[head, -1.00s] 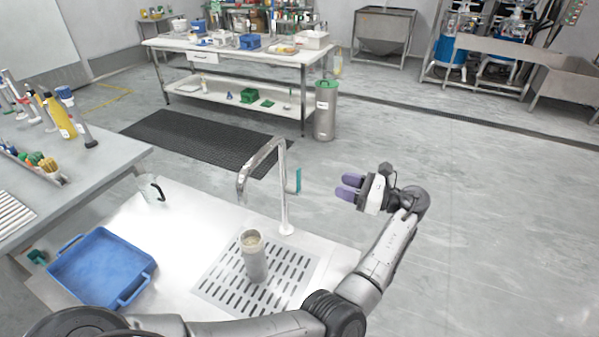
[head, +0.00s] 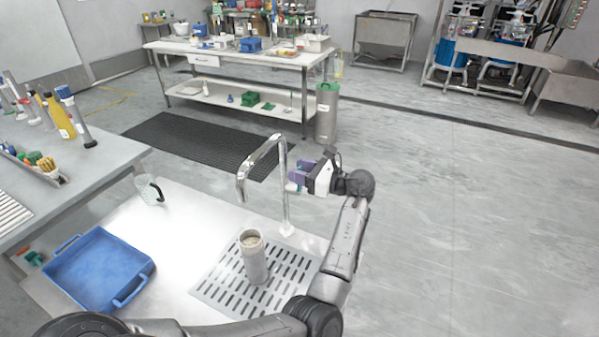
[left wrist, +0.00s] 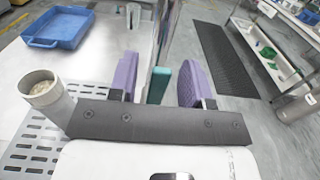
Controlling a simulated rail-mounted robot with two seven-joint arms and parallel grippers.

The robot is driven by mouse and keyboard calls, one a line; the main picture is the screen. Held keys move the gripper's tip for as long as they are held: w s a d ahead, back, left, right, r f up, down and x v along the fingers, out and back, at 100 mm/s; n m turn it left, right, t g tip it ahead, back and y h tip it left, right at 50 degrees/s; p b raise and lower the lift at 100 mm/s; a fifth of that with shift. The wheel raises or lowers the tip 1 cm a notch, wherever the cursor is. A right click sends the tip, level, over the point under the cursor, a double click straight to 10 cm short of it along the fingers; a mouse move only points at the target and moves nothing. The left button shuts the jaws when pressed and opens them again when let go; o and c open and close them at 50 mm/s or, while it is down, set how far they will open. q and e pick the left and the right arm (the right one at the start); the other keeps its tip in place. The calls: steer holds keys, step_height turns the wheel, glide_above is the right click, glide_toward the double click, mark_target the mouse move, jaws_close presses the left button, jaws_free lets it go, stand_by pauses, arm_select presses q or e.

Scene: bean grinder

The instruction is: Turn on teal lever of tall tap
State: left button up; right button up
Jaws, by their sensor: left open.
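The tall chrome tap (head: 284,195) rises from the back right of the steel counter, its spout curving left. Its teal lever (left wrist: 159,86) shows in the left wrist view between my purple fingers, with a gap to the right finger. In the head view the lever is mostly hidden by my gripper. My left gripper (head: 298,176) is open around the lever beside the tap's post; it also shows in the left wrist view (left wrist: 158,82). I cannot tell whether a finger touches the lever. My right gripper is not in view.
A grey cylinder (head: 254,262) with beige contents stands on the slotted drain (head: 215,283) below the spout. A blue tray (head: 98,268) and a glass jug (head: 148,190) are on the counter's left. Open floor lies right of the tap.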

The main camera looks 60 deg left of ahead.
arm_select(q)
steer(key=shift+s+a, duration=0.1)
steer(key=shift+a, duration=0.05)
steer(key=shift+c, duration=0.3)
jaws_close()
stand_by(0.3)
